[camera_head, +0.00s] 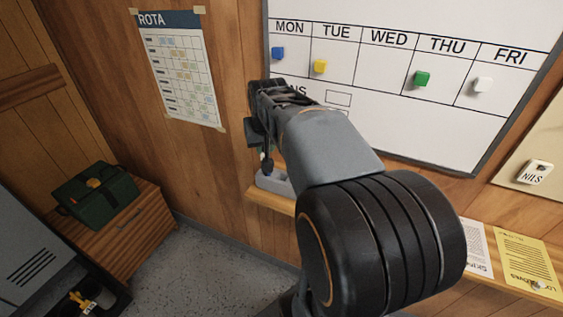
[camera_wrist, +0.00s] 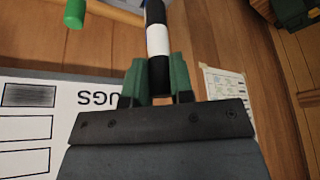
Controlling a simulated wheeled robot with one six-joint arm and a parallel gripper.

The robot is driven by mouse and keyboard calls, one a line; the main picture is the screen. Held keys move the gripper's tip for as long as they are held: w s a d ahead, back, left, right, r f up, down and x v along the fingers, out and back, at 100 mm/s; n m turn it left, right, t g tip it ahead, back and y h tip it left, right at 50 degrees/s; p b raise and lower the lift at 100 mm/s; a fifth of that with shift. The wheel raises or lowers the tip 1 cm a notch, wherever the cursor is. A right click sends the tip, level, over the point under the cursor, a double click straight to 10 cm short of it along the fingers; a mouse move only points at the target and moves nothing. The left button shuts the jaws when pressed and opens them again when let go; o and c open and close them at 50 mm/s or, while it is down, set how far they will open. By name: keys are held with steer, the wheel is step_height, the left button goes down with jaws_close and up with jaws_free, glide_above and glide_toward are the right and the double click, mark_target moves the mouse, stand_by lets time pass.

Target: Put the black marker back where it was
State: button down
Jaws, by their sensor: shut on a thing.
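The black marker (camera_wrist: 158,41), black with a white band, is between the green fingers of my gripper (camera_wrist: 157,80) in the wrist view. My gripper is shut on it. In the head view my gripper (camera_head: 260,135) is in front of the whiteboard's lower left corner, above a grey holder (camera_head: 273,181) on the wooden ledge (camera_head: 264,199). A dark tip shows just above the holder. I cannot tell whether it touches it. My arm hides much of the ledge.
The whiteboard (camera_head: 400,104) bears coloured magnets. A green rod-like thing (camera_wrist: 75,12) shows at the wrist view's upper left. A rota sheet (camera_head: 182,75) hangs at left. A green bag (camera_head: 97,192) sits on a wooden cabinet (camera_head: 125,232). Papers (camera_head: 527,258) lie at right.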

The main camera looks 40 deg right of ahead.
steer(key=d+f, duration=0.6)
steer(key=f, duration=0.3)
steer(key=shift+w+d+f, duration=0.2)
steer(key=shift+f, duration=0.15)
steer(key=c, duration=1.3)
jaws_free()
steer(key=shift+o, duration=0.2)
